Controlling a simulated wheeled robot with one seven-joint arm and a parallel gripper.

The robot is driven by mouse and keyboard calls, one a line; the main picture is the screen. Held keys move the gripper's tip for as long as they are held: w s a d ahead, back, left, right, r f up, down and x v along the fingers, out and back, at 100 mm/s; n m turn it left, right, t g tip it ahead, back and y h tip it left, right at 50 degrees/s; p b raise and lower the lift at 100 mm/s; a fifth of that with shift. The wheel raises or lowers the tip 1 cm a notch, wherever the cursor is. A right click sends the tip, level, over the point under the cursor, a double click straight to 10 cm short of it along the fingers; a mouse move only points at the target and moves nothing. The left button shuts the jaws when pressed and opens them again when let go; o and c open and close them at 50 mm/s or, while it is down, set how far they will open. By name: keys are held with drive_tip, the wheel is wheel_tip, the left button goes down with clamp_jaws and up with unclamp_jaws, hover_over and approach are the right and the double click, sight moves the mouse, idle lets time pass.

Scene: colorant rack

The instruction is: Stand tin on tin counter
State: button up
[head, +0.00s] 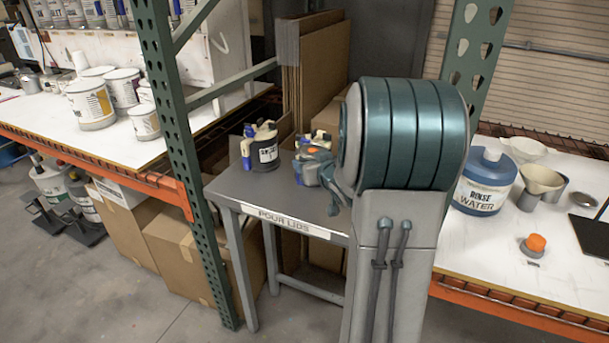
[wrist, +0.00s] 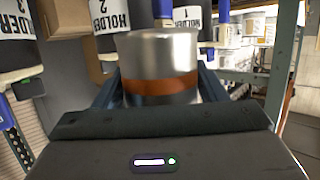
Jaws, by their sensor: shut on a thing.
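My gripper (wrist: 160,88) is shut on a silver metal tin (wrist: 160,45) with an orange-brown band (wrist: 160,83), in the wrist view. Its dark blue fingers lie on both sides of the tin. Its base is hidden behind the gripper body. In the head view my large arm covers much of the middle, and I cannot make out the held tin there. A white counter (head: 40,115) at the left carries several tins, such as a white-labelled tin (head: 92,107). Which counter is the tin counter is not labelled in view.
Numbered black holders (wrist: 112,18) stand close around the held tin. The grey pour-lids table (head: 290,205) bears a black holder (head: 264,152). A green perforated post (head: 180,160) stands between it and the left counter. A rinse water tub (head: 484,188) stands on the right counter.

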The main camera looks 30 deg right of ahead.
drive_tip(key=f, duration=0.5)
drive_tip(key=shift+s+d+f, duration=0.15)
drive_tip(key=shift+d+f, duration=0.1)
drive_tip(key=shift+f, duration=2.05)
drive_tip(key=shift+f+b, duration=0.2)
drive_tip(key=shift+b, duration=0.1)
drive_tip(key=o, duration=1.1)
drive_tip(key=shift+r, duration=0.1)
